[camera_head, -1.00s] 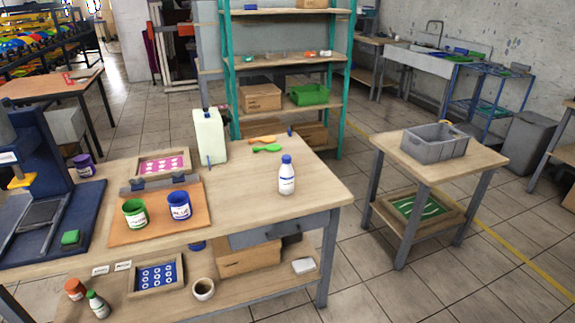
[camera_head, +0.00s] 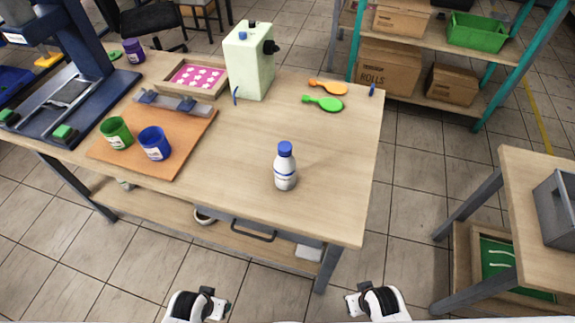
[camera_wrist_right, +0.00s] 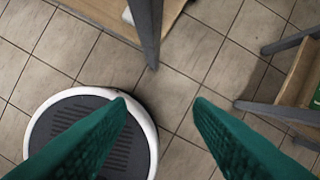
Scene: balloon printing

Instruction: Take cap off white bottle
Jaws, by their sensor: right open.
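The white bottle (camera_head: 285,172) stands upright on the wooden worktable, near its right front part, with the blue cap (camera_head: 285,149) on top. My left gripper (camera_head: 200,305) is at the bottom edge of the head view, in front of the table and well short of the bottle; its fingers cannot be made out. My right arm shows at the bottom right of the head view. In the right wrist view my right gripper (camera_wrist_right: 162,103) is open and empty above the floor, with its green fingers wide apart. The bottle is not in that view.
Green (camera_head: 116,133) and blue (camera_head: 155,144) cups stand on a board left of the bottle. Behind are a pale green canister (camera_head: 250,62) and two balloon-shaped pieces, green (camera_head: 324,103) and orange (camera_head: 328,87). Table around the bottle is clear. A side table (camera_head: 535,190) stands right.

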